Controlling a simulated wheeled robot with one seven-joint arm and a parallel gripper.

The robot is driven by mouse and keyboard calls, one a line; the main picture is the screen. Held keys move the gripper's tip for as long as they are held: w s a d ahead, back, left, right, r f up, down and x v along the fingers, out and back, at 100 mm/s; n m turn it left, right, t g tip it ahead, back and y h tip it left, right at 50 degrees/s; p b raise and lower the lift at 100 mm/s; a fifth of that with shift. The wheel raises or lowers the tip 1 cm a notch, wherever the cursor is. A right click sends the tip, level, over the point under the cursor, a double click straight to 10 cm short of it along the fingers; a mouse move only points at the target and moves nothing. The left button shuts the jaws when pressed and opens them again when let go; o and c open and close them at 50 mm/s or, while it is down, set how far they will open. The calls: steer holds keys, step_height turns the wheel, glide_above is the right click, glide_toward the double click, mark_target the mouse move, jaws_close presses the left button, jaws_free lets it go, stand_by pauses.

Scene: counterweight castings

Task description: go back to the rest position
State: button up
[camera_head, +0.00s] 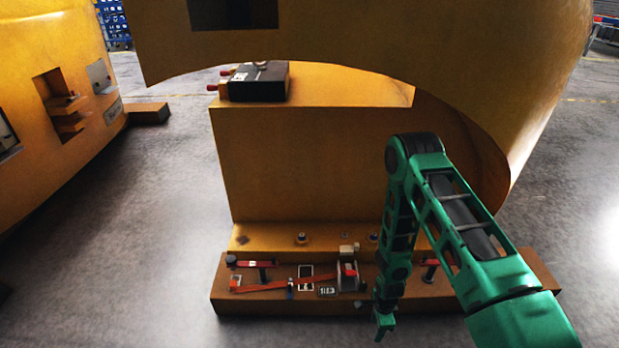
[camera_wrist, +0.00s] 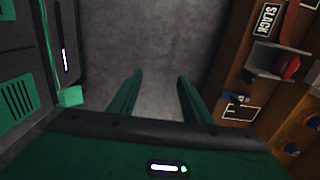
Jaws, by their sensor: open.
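My green gripper (camera_head: 384,326) hangs pointing down in front of the orange base ledge of the large yellow casting (camera_head: 300,160). In the wrist view its two fingers (camera_wrist: 158,95) are apart with only grey floor between them. It holds nothing. The ledge (camera_head: 235,303) carries red levers (camera_head: 275,285), small labels and a metal bracket (camera_head: 348,275). In the wrist view the ledge is at the right, with a label reading SLACK (camera_wrist: 266,20) and a bracket with a red part (camera_wrist: 287,66). My forearm hides part of the ledge and the casting.
A black box (camera_head: 258,82) with red fittings sits on the casting's upper shelf. Another yellow casting (camera_head: 60,110) stands at the left, with a small block (camera_head: 148,113) by it. Grey floor (camera_head: 140,220) is clear between the castings.

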steer(key=w+d+r+n, duration=0.15)
steer(key=d+r, duration=0.35)
steer(key=r, duration=0.7)
steer(key=w+d+r+n+h, duration=0.15)
steer(key=d+r, duration=0.35)
steer(key=r, duration=0.7)
steer(key=d+r+n, duration=0.3)
steer(key=d+r, duration=0.1)
steer(key=r, duration=0.8)
steer(key=s+d+r+n+y, duration=0.1)
steer(key=s+r+n, duration=0.1)
steer(key=s+r, duration=0.9)
steer(key=s+d+r+n, duration=0.2)
steer(key=s+r+n, duration=0.1)
steer(key=s+r, duration=0.8)
steer(key=s, duration=0.4)
steer(key=shift+d+r+y, duration=0.2)
steer(key=shift+d+y, duration=0.05)
steer(key=shift+y, duration=0.1)
steer(key=shift+w+f, duration=0.25)
steer(key=shift+w, duration=0.35)
